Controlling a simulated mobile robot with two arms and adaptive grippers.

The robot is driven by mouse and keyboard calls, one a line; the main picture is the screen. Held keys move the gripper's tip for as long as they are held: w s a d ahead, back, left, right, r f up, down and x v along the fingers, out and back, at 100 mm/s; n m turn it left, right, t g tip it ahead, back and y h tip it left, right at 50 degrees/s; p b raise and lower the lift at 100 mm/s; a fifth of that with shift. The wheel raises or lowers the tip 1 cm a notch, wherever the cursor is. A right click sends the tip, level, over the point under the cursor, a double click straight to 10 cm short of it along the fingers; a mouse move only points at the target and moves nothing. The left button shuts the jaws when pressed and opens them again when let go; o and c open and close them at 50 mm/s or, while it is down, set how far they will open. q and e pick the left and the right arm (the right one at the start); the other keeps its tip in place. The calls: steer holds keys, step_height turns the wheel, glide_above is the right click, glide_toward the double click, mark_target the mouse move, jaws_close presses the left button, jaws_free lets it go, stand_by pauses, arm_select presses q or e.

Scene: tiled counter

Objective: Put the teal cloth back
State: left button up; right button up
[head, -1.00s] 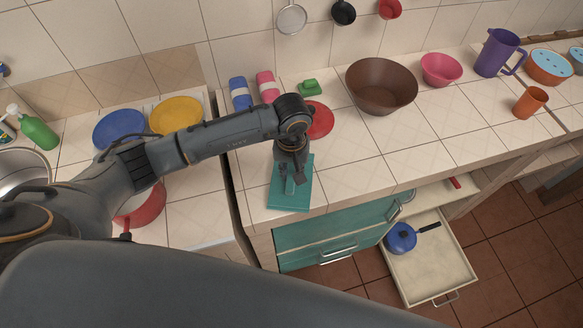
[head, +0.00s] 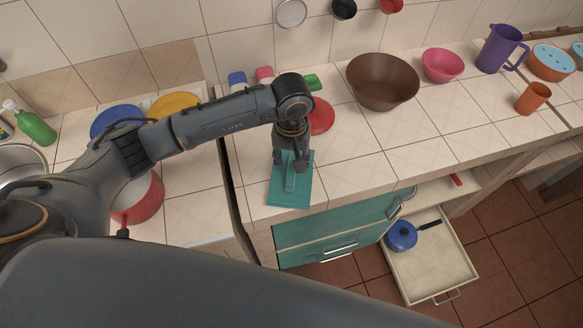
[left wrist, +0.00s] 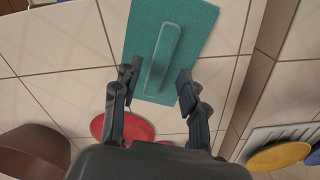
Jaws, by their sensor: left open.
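The teal cloth (head: 276,193) lies flat on the counter near its front edge, with a raised strip along its middle (head: 290,178). It also shows in the left wrist view (left wrist: 199,30), with the strip running down it. My left gripper (head: 289,167) is open and empty over the cloth's far end. In the left wrist view its fingertips (left wrist: 156,78) stand on either side of the strip's near end, apart from it. I cannot tell the exact height of the fingers above the cloth. My right gripper is not in view.
A red plate (head: 321,117) lies behind the gripper, with a green item (head: 313,82) beyond it. A brown bowl (head: 383,82) stands to the right. Below the counter an open drawer (head: 447,270) holds a blue pan (head: 401,236). The counter right of the cloth is clear.

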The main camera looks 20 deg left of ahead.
mark_target(292, 170)
arm_select(q)
step_height(292, 170, up, 9)
steer(key=b, duration=0.2)
steer(key=shift+b, duration=0.35)
steer(key=shift+f, duration=0.1)
